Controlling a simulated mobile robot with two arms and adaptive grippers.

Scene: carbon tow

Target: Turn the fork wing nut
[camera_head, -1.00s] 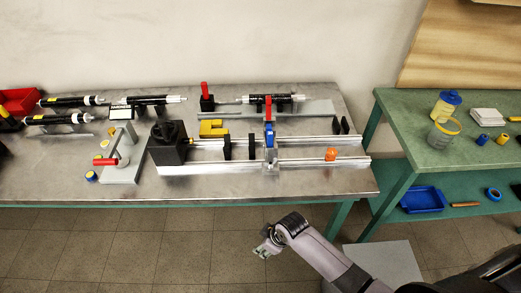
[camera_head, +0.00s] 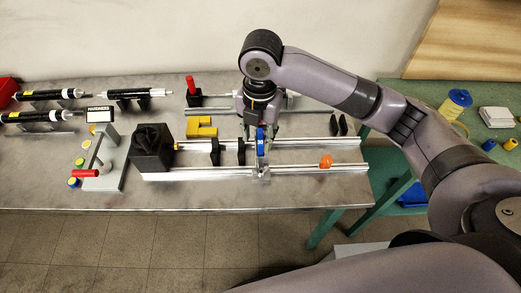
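A blue part (camera_head: 261,141), which may be the fork wing nut, stands upright on the carriage across the metal rails in the camera_head view. My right gripper (camera_head: 262,127) points down directly over it, and the blue part shows just below the fingers. I cannot tell whether the fingers touch it or are closed on it, because the hand hides its upper part. The hand also hides the red piece and most of the black cylinder behind. An orange knob (camera_head: 325,161) sits on the front rail to the right. My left gripper is not in view.
Black upright plates (camera_head: 215,151) and a black block (camera_head: 151,152) stand left of the hand on the rails. A yellow block (camera_head: 201,128) and a red-handled clamp (camera_head: 191,86) are behind. The bench front (camera_head: 240,195) is clear. A green table (camera_head: 489,129) is at right.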

